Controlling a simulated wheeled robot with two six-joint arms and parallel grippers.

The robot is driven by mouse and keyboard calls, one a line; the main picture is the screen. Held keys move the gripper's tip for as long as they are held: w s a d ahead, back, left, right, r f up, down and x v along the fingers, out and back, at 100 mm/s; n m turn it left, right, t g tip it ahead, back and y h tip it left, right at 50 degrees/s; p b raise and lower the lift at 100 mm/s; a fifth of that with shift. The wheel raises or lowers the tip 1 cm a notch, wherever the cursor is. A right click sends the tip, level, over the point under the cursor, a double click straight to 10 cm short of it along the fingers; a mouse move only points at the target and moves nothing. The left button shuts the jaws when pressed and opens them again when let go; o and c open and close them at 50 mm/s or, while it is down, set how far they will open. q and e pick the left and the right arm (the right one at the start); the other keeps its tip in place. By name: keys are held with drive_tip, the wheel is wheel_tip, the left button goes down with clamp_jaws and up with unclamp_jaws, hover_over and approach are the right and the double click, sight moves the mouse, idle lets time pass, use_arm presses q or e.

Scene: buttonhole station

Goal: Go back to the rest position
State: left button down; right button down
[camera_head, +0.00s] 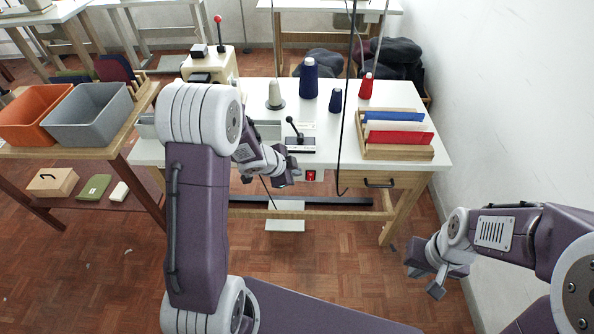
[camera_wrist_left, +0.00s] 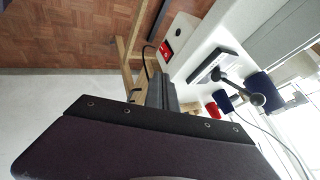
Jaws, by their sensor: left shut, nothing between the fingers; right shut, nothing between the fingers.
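My left gripper (camera_head: 290,176) is shut and empty. In the head view it appears in front of the white sewing table's (camera_head: 435,160) front edge, close to the red switch (camera_head: 310,175). The wrist view shows a dark part of this gripper (camera_wrist_left: 160,92) near the red switch (camera_wrist_left: 166,50) and the black lever (camera_wrist_left: 255,98); I cannot tell whether it touches anything. My right gripper (camera_head: 428,282) is shut and empty, over the open floor at the right, near the white wall.
The black lever unit (camera_head: 300,143) stands on the table behind my left gripper, with thread cones (camera_head: 309,80) and a wooden cloth rack (camera_head: 397,152) nearby. A black cable (camera_head: 343,120) hangs down right of it. Orange (camera_head: 35,118) and grey (camera_head: 88,115) bins stand left. Floor in front is clear.

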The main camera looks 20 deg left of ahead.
use_arm(q)
drive_tip(key=shift+s, duration=0.1)
wheel_tip(320, 180, up, 18)
drive_tip(key=s+d+n+t+y+p, duration=0.1)
drive_tip(key=s+d+n+y+p, duration=0.15)
drive_tip(key=p, duration=0.75)
drive_tip(key=s+a+f+n+g, duration=0.1)
drive_tip(key=s+f+n+g, duration=0.1)
drive_tip(key=s+n, duration=0.3)
drive_tip(key=s+a+f+n+g+p, duration=0.1)
drive_tip(key=s+n+g, duration=0.4)
drive_tip(key=s, duration=0.9)
drive_tip(key=shift+f+n, duration=0.65)
drive_tip(key=shift+f, duration=0.25)
